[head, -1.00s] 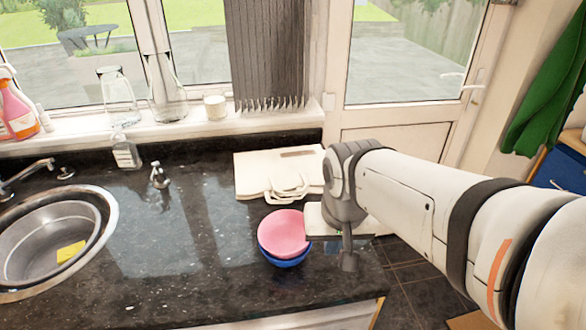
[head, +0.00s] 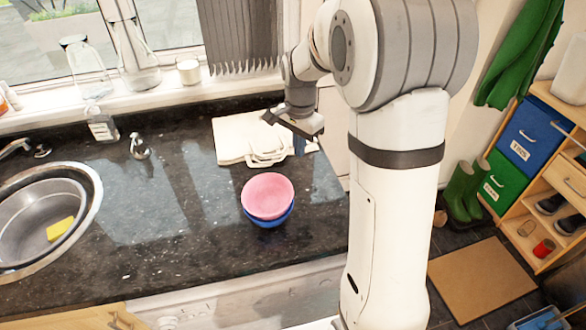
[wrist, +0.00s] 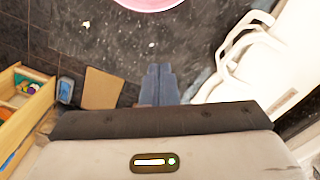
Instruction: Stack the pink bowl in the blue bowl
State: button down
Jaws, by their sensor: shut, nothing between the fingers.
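The pink bowl (head: 268,194) sits inside the blue bowl (head: 270,221) on the dark counter in the head view. Only a strip of the blue bowl shows below the pink one. In the wrist view a bit of the pink bowl (wrist: 150,3) shows at the top edge. My gripper (head: 299,147) is up and to the right of the bowls, apart from them, near the cream boards. Its fingers (wrist: 158,84) are together and empty in the wrist view.
Cream boards (head: 233,139) lie on the counter behind the bowls. The sink (head: 85,180) with a yellow sponge (head: 60,229) is at left. A small bottle (head: 101,124) and tap stand behind. The counter between sink and bowls is clear.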

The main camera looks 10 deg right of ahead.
aim_at(283, 178)
jog(key=s+a+f+p, duration=0.2)
jog(key=a+f, duration=0.1)
jog(key=f, duration=0.3)
jog(key=shift+a+f, duration=0.15)
jog(key=shift+f, duration=0.1)
jog(key=shift+s, duration=0.1)
jog(key=shift+s+a+b, duration=0.35)
jog(key=shift+s+a, duration=0.3)
jog(key=shift+a, duration=0.3)
jog(key=shift+w, duration=0.1)
jog(key=shift+d, duration=0.1)
